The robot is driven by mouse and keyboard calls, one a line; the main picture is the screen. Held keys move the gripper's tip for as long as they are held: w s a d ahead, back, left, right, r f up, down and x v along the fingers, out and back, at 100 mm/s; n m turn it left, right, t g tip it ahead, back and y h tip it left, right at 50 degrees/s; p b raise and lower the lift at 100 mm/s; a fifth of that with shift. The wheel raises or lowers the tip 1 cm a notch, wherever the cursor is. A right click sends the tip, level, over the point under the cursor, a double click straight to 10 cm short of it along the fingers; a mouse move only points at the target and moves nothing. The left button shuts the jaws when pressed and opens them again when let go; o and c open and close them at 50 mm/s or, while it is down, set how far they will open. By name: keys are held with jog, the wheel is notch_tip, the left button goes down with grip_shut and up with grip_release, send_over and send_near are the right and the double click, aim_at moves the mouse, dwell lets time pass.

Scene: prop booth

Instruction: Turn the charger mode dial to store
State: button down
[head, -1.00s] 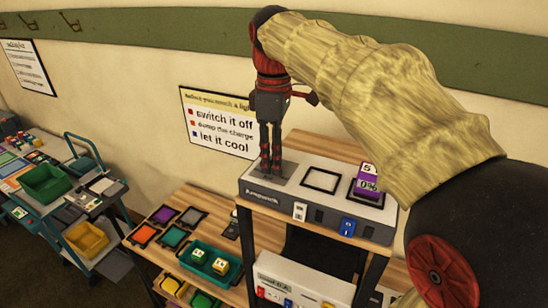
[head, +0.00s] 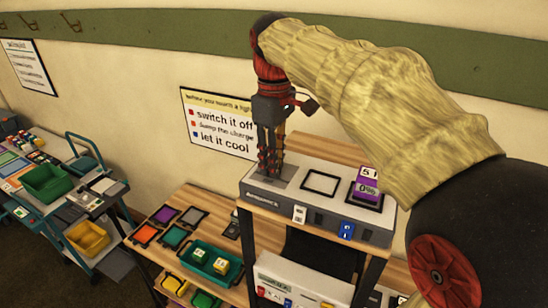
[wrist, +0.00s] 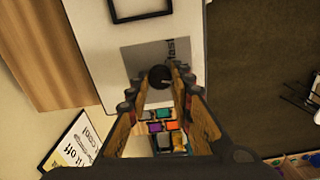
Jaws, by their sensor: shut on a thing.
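The charger (head: 262,201) is a pale box on a wooden-topped stand in the head view. Its mode dial (wrist: 160,76) is a round black knob on a grey plate (wrist: 142,54), seen in the wrist view. My gripper (head: 269,172) points down at the charger's left end and is shut on the dial. In the wrist view, the fingertips of my gripper (wrist: 159,80) sit on either side of the knob. Lettering that looks like "fast" shows beside the knob. The fingers hide other markings, and I cannot read the dial's setting.
A purple battery block (head: 367,187) stands on the charger's right end, beside an empty black square outline (head: 321,174). A white switch (head: 299,214) and a blue switch (head: 346,230) are on the front. A green bin (head: 205,268) sits lower left. The wall is close behind.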

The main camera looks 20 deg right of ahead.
jog(key=m, duration=0.1)
jog(key=m+p, duration=0.1)
jog(key=m, duration=0.2)
jog(key=shift+r, duration=0.25)
jog(key=shift+m+p, duration=0.75)
jog(key=shift+m, duration=1.45)
jog(key=c, duration=1.6)
grip_release()
jog(key=shift+f, duration=0.15)
notch_tip(320, 180, up, 12)
